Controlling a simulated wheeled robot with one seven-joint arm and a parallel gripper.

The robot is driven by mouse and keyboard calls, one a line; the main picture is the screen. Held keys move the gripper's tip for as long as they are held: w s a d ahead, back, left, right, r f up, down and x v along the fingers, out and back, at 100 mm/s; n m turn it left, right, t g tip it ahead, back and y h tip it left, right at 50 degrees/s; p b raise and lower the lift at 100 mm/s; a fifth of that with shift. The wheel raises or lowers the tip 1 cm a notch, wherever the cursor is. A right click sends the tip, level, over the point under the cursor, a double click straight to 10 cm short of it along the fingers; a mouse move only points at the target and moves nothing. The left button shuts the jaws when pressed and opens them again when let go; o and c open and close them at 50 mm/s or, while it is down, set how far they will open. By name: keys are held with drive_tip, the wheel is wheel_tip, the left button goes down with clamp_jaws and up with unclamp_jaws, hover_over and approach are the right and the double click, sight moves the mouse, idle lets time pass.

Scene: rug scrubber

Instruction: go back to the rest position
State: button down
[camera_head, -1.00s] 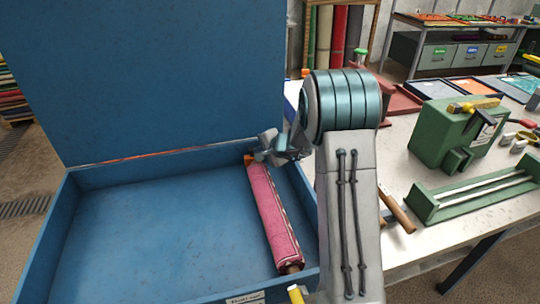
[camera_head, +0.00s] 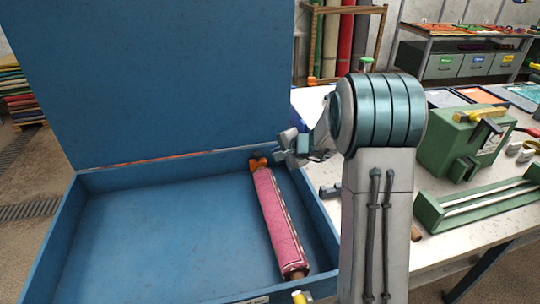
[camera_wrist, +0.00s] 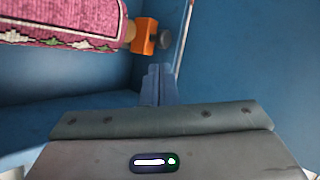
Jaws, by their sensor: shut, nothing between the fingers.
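My gripper (camera_head: 281,157) is at the back right corner of the open blue box, just right of the rolled rug's far end. In the wrist view its fingers (camera_wrist: 158,72) are together with nothing between them. The pink patterned rug roll (camera_head: 278,225) lies along the right side of the box floor. It also shows in the wrist view (camera_wrist: 65,20). An orange fitting (camera_head: 259,163) sits at the roll's far end, and in the wrist view this orange fitting (camera_wrist: 144,36) is apart from the fingers.
The blue box (camera_head: 60,250) has a raised lid (camera_head: 160,80) at its back. On the right, a worktable (camera_head: 450,240) holds a green machine (camera_head: 460,150) and a green rail fixture (camera_head: 475,203). My arm hides part of the tabletop. A shelf with grey bins (camera_head: 475,65) stands behind.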

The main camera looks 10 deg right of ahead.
drive_tip(key=s+a+r+n+g, duration=0.2)
drive_tip(key=s+r+n, duration=0.15)
drive_tip(key=s, duration=0.65)
drive_tip(key=s+a+r+n+g, duration=0.2)
drive_tip(key=s+a+r+n, duration=0.15)
drive_tip(key=s, duration=0.55)
drive_tip(key=s+d+n+g+h, duration=0.1)
drive_tip(key=s+d+n+h, duration=0.1)
drive_tip(key=s, duration=0.7)
drive_tip(key=s+d+n+g+h, duration=0.1)
drive_tip(key=s+d+n+h, duration=0.1)
drive_tip(key=s, duration=0.8)
drive_tip(key=shift+d+n+h, duration=0.3)
drive_tip(key=shift+d+h, duration=0.5)
drive_tip(key=shift+d, duration=0.45)
